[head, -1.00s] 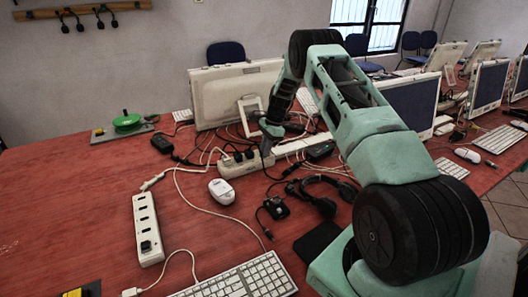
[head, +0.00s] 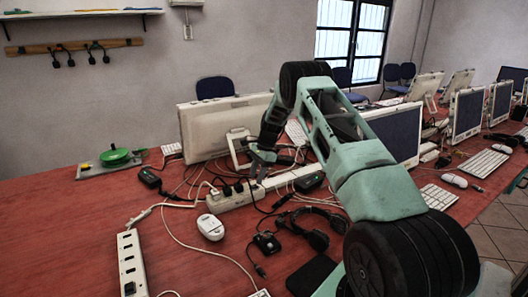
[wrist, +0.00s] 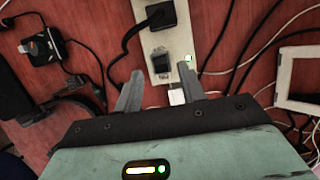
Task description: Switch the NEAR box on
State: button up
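A white power strip (head: 236,199) with several black plugs lies mid-table in the head view. My gripper (head: 257,172) is above its right end. In the wrist view my gripper (wrist: 160,92) is open, its two grey fingers apart with nothing held between them. A second white strip (head: 130,262) lies at the front left in the head view. I cannot tell which one is the NEAR box.
Loose cables surround the strips. A white mouse (head: 210,227), a black headset (head: 312,228) and a small black device (head: 266,242) lie nearby. A monitor (head: 215,128) stands behind. The left of the red table (head: 50,215) is mostly clear.

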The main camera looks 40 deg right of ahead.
jog(key=b+v, duration=0.1)
jog(key=v, duration=1.3)
jog(key=shift+r, duration=0.25)
jog(key=a+r+n, duration=0.2)
jog(key=a+n, duration=0.2)
jog(key=a, duration=0.7)
jog(key=a+r+n, duration=0.2)
jog(key=a+n, duration=0.1)
jog(key=a, duration=0.8)
jog(key=s+a+r+n+g, duration=0.1)
jog(key=s+a+n, duration=0.3)
jog(key=a, duration=0.4)
jog(key=s+a+r+n+g, duration=0.1)
jog(key=s+a+n, duration=0.25)
jog(key=a, duration=0.55)
jog(key=s+a+n+h, duration=0.1)
jog(key=s+a+n, duration=0.3)
jog(key=s+a, duration=0.5)
jog(key=s+f+n+h, duration=0.1)
jog(key=s+n, duration=0.4)
jog(key=s, duration=0.5)
jog(key=s+a+f+n+t+h, duration=0.1)
jog(key=s+n, duration=0.4)
jog(key=s, duration=0.6)
jog(key=shift+a+f, duration=0.3)
jog(key=shift+f, duration=0.25)
jog(key=shift+s, duration=0.1)
